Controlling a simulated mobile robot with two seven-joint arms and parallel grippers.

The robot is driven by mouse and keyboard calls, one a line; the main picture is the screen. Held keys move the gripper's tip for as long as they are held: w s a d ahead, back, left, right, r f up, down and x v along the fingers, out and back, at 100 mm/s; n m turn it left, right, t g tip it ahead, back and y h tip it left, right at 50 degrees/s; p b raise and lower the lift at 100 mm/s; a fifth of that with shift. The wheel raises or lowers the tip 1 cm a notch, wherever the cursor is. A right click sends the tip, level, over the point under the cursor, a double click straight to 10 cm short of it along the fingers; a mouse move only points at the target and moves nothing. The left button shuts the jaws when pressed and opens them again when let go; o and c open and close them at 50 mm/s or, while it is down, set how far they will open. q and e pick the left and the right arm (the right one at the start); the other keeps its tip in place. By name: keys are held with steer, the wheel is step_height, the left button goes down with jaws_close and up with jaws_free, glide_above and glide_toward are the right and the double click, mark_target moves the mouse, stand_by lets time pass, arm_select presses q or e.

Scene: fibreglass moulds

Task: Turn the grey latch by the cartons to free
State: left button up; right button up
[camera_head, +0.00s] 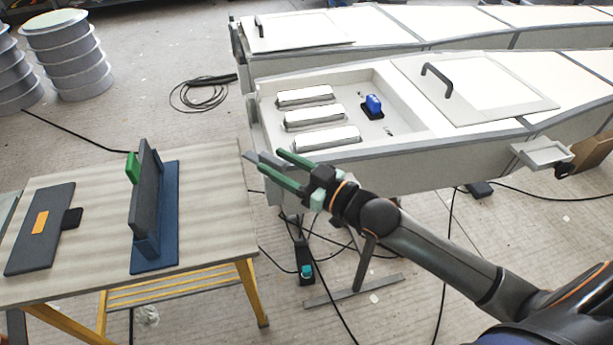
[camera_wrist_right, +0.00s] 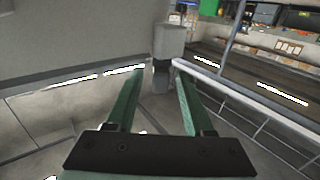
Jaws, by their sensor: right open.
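In the right wrist view, the open fingers (camera_wrist_right: 159,73) point towards a light grey block (camera_wrist_right: 170,41) on a darker stub at the corner of a large grey surface. I cannot tell whether this block is the grey latch. Small carton-like boxes (camera_wrist_right: 289,48) show far off on a rack there. My left gripper is out of view.
A blue knob (camera_head: 374,104) and several white bars (camera_head: 316,117) are in the mould's recess. A wooden table (camera_head: 205,170) at left bears a blue stand (camera_head: 168,215) and a dark panel (camera_head: 38,232). Cables lie on the floor.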

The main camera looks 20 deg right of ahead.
steer(key=v, duration=0.7)
steer(key=shift+s+d, duration=0.15)
